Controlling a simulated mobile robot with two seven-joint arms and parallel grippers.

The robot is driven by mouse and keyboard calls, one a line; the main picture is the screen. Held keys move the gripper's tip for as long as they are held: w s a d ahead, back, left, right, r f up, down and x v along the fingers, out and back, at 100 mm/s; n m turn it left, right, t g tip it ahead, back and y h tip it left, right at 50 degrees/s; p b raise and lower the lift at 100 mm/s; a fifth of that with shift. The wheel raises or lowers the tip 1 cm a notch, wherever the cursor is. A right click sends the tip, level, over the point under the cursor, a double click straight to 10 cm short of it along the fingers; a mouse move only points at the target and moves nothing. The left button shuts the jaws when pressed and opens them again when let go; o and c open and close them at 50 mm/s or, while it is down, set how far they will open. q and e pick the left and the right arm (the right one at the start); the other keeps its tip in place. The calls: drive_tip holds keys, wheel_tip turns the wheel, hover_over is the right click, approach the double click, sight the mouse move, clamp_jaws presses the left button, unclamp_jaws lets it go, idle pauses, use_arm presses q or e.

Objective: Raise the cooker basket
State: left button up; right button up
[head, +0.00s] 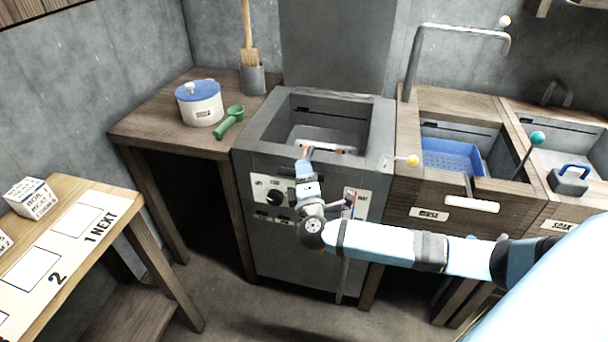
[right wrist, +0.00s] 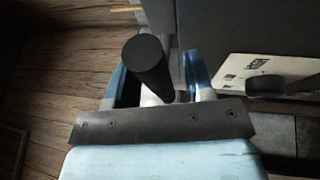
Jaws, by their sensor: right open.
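The grey cooker (head: 262,150) stands in the middle of the head view, with an open square well in its top. A pale metal piece (head: 322,134) shows low inside the well; it may be the basket, but its shape is partly hidden. My right gripper (head: 307,180) is at the cooker's front, by the control panel. In the right wrist view its blue fingers (right wrist: 157,80) are open, with a dark cylindrical handle (right wrist: 147,62) showing between them. I cannot tell whether they touch it. My left gripper is not in view.
A black knob (head: 274,197) is on the front panel. A white pot with blue lid (head: 199,102) and a green scoop (head: 231,121) are on the left counter. A blue basket (head: 452,158) sits in the rinse sink at right, beside a yellow-tipped lever (head: 411,160).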

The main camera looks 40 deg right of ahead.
clamp_jaws()
drive_tip(key=shift+r, duration=0.2)
use_arm(q)
drive_tip(key=p, duration=0.3)
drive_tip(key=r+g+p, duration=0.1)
drive_tip(key=p, duration=0.2)
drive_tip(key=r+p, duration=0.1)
drive_tip(key=p, duration=0.3)
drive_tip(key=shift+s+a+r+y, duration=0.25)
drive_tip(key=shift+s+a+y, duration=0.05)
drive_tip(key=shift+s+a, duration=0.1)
use_arm(e)
wheel_tip(320, 180, up, 17)
drive_tip(key=shift+w+d+r, duration=0.1)
drive_tip(key=shift+r, duration=0.05)
unclamp_jaws()
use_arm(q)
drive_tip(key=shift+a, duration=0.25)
